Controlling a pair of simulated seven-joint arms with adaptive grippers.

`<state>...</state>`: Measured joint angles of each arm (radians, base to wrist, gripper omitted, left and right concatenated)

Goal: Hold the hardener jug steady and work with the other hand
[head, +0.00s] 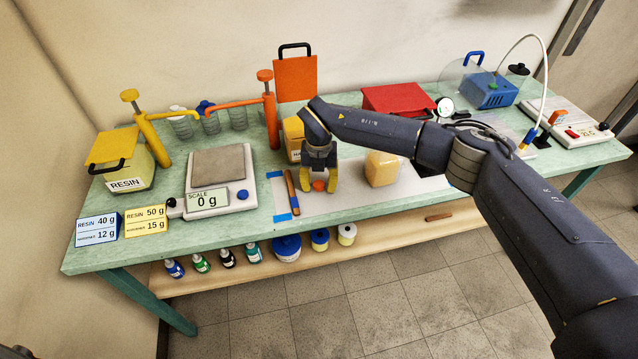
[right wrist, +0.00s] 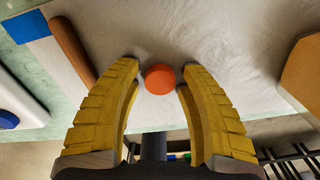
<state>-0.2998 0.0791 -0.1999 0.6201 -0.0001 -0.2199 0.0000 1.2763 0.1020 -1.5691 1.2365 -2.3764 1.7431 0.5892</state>
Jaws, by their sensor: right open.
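The hardener jug (head: 293,136) is a yellow container at the back middle of the bench, its label partly covered by my right arm. An orange panel with a black handle (head: 296,79) stands up above it, and an orange pump (head: 268,105) is just left of it. My right gripper (head: 319,187) points down at the pale sheet in front of the jug, open. A small round orange piece (right wrist: 160,79) lies between its yellow fingertips, with gaps visible on both sides in the right wrist view. My left gripper is not in view.
Left are the resin jug (head: 125,171), a yellow pump (head: 145,130) and a scale reading 0 g (head: 208,202). A wooden-handled tool (head: 292,192) lies left of my right gripper, a tan block (head: 381,169) right of it. A red box (head: 398,98) stands behind.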

